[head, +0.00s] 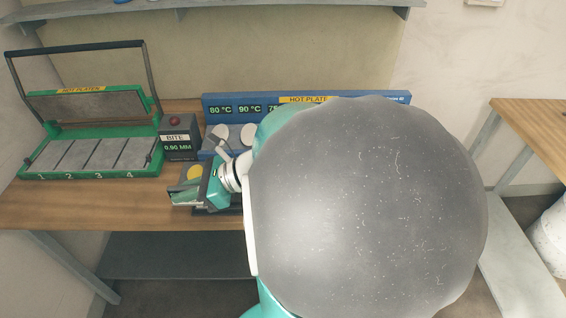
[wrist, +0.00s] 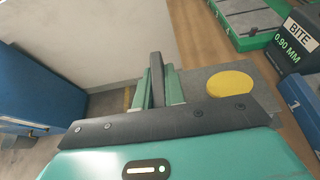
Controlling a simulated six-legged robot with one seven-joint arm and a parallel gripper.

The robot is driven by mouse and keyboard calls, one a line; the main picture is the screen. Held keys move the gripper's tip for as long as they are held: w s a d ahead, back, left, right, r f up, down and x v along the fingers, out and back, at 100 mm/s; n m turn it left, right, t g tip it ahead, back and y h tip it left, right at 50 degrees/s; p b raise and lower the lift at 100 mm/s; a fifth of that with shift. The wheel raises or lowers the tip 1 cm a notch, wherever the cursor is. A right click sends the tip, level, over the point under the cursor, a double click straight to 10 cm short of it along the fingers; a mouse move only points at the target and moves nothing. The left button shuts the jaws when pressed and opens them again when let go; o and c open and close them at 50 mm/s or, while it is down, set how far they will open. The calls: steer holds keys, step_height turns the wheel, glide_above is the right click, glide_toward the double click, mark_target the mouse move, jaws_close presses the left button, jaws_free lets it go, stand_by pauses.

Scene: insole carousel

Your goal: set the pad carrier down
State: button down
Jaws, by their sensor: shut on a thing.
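My gripper (head: 184,197) is over the front edge of the wooden bench, left of the blue hot-plate unit. In the wrist view its green fingers (wrist: 159,88) are shut on an upright dark bar (wrist: 156,76), which I take to be the grip of the pad carrier. Beside the fingers is a grey plate (wrist: 198,75) with a round yellow pad (wrist: 231,84) on it, apparently the carrier's bed. The yellow pad also shows in the head view (head: 195,172) just behind the gripper. My arm hides much of the carrier, and I cannot tell whether it touches the bench.
The blue hot-plate unit (head: 228,108) with temperature displays and pale insole-like pieces stands behind. The BITE box (head: 178,137) reads 0.90 MM. Left is an open green press (head: 90,172) with numbered plates. Bare bench (head: 90,205) lies front left. My arm blocks the right side.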

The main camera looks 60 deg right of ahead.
steer(key=shift+s+r, duration=0.1)
steer(key=shift+s, duration=0.25)
steer(key=shift+w, duration=0.1)
steer(key=d+f, duration=0.3)
steer(key=d, duration=0.1)
steer(key=s+d+f, duration=0.1)
steer(key=d+f, duration=0.2)
steer(key=d, duration=0.1)
steer(key=s+d+f, duration=0.1)
steer(key=d+f, duration=0.2)
steer(key=d, duration=0.1)
steer(key=shift+s+d, duration=0.25)
steer(key=shift+d, duration=0.1)
steer(key=shift+s+d+f, duration=0.15)
steer(key=shift+d+f, duration=0.15)
steer(key=shift+f, duration=0.2)
steer(key=shift+d+f, duration=0.1)
steer(key=shift+f, duration=1.45)
steer(key=shift+f, duration=0.1)
